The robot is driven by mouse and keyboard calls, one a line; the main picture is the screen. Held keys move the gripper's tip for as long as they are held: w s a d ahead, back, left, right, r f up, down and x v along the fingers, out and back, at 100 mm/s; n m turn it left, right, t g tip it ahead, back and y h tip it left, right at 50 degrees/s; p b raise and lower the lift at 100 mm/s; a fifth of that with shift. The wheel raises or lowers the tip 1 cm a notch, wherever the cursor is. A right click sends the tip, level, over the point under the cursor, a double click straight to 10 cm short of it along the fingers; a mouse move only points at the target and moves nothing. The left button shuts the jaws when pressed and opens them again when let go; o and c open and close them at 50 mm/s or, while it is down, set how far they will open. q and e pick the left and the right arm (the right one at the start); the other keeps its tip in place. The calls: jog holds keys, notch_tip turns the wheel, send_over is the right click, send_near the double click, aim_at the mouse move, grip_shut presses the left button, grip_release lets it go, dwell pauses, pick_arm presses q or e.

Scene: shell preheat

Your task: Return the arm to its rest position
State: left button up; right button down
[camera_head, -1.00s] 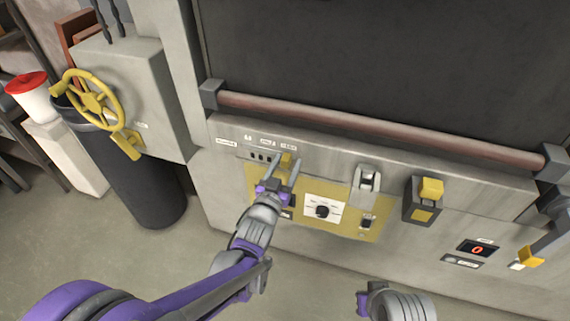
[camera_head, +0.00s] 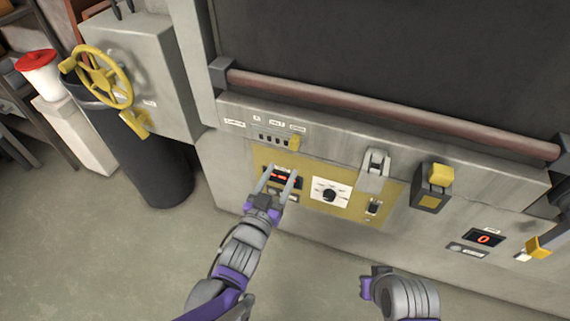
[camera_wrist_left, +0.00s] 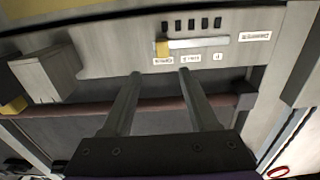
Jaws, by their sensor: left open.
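My left arm reaches in from the lower left in the head view. Its gripper (camera_head: 278,174) is open and empty, with its fingertips in front of a small red-lit display (camera_head: 281,177) on the yellow panel. A yellow slider knob (camera_head: 295,143) is just above the fingers, apart from them in the picture. In the left wrist view the two fingers (camera_wrist_left: 160,74) are spread with nothing between them, and the knob (camera_wrist_left: 162,47) shows beyond them. Part of my right arm (camera_head: 405,297) shows at the bottom; its gripper fingers are not visible.
The machine front carries a long reddish bar (camera_head: 380,112), a dial (camera_head: 329,195), a toggle (camera_head: 373,207) and a yellow-topped switch (camera_head: 437,178). A yellow handwheel (camera_head: 104,77) and dark bin (camera_head: 150,160) stand left. The floor at lower left is open.

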pick_arm(q)
jog(key=shift+s+a, duration=0.1)
jog(key=shift+s, duration=0.05)
dwell(0.4)
jog(key=s+a+n+g+y+p, duration=0.3)
jog(key=s+a+g+y+p, duration=0.3)
jog(key=a, duration=0.5)
jog(key=s+a+f+g+p, duration=0.1)
jog(key=s+g, duration=0.4)
jog(key=s, duration=0.7)
jog(key=shift+s+a+n+g+p, duration=0.35)
jog(key=shift+a+p, duration=0.2)
jog(key=shift+a, duration=0.6)
